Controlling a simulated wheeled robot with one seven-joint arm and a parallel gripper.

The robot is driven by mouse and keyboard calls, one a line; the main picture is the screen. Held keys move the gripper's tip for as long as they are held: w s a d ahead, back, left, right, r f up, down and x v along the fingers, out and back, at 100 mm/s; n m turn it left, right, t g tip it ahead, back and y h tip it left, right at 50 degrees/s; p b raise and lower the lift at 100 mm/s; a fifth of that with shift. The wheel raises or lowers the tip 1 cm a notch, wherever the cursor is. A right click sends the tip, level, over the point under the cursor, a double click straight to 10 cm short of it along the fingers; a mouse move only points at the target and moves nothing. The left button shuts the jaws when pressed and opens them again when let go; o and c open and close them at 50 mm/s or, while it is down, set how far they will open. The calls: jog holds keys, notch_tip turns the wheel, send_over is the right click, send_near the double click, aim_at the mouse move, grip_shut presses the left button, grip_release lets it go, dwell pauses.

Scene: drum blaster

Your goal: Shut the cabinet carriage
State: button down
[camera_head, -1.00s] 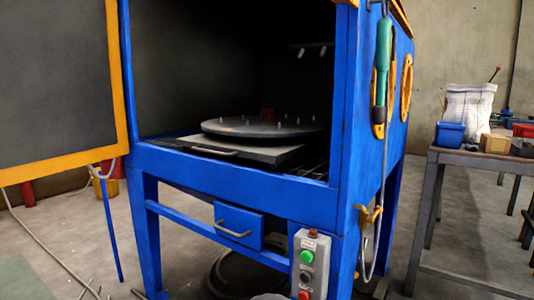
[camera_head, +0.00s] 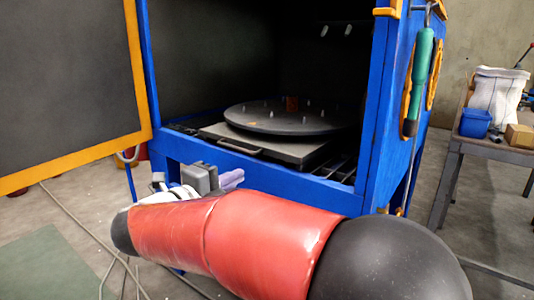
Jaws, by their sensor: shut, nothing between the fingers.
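The blue cabinet (camera_head: 368,160) stands open in the head view, its dark interior showing. Its carriage (camera_head: 290,153) is a flat grey plate with a front handle (camera_head: 240,148), resting on rails near the front opening. A round dark turntable (camera_head: 285,121) with several small pegs sits on the carriage. My gripper (camera_head: 232,178) is low in front of the cabinet's front beam, below and a little left of the carriage handle, apart from it. Its pale fingers are small in view and look closed and empty. My red arm hides the lower cabinet front.
The open door (camera_head: 143,75), dark with an orange frame, stands at the left. A green-handled tool (camera_head: 422,60) hangs on the cabinet's right post. A workbench (camera_head: 470,146) with a blue bin (camera_head: 475,123) is at the right. Hoses lie on the floor at lower left.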

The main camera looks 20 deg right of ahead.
aim_at(282, 153)
jog(key=p+x, duration=0.1)
jog(key=x, duration=1.2)
jog(key=shift+s+d, duration=0.15)
jog(key=shift+d, duration=0.1)
jog(key=shift+w+d, duration=0.2)
jog(key=shift+d, duration=0.05)
jog(key=x, duration=0.4)
jog(key=shift+w+d, duration=0.1)
jog(key=shift+d, duration=0.1)
jog(key=shift+w+d+r, duration=0.1)
jog(key=shift+d+r, duration=0.05)
